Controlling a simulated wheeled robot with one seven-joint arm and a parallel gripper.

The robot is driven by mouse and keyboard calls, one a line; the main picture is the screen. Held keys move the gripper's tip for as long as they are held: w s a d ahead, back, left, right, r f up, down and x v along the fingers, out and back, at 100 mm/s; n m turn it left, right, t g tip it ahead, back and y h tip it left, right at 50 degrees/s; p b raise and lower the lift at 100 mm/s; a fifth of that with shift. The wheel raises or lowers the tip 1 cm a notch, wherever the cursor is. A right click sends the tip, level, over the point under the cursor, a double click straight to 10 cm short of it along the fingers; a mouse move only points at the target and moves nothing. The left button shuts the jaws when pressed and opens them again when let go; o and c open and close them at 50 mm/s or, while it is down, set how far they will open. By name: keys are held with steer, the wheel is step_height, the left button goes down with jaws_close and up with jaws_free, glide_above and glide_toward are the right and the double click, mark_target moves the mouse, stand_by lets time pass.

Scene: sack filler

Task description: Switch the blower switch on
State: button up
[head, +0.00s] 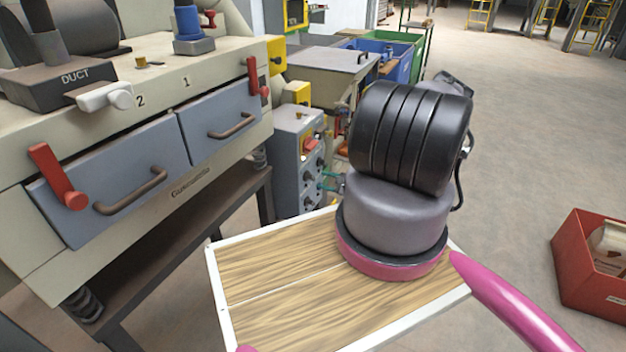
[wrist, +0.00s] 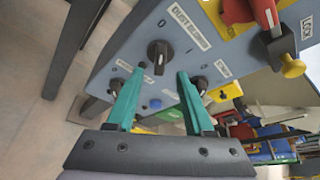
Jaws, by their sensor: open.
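The grey control box (head: 287,160) stands beyond my arm in the head view, and its panel (wrist: 142,38) fills much of the wrist view. A black rotary switch (wrist: 160,51) sits on the panel beside a label that seems to read "DUST BLOWER" (wrist: 190,27). My gripper (wrist: 160,73) is open and empty, its teal fingers pointing at the panel. The switch shows between and just past the fingertips; I cannot tell whether they touch it. In the head view my gripper (head: 328,182) is small and partly hidden by my arm, at the box's right side.
More black knobs (wrist: 116,86) sit on the panel, with a red-and-yellow switch (wrist: 268,22) nearby. A cream machine with drawers (head: 130,152) stands left. Blue (head: 392,62) and green (head: 421,49) bins stand behind. A red crate (head: 573,265) lies right; the floor there is mostly clear.

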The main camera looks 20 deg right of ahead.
mark_target(313, 178)
steer(key=x, duration=0.6)
jaws_close()
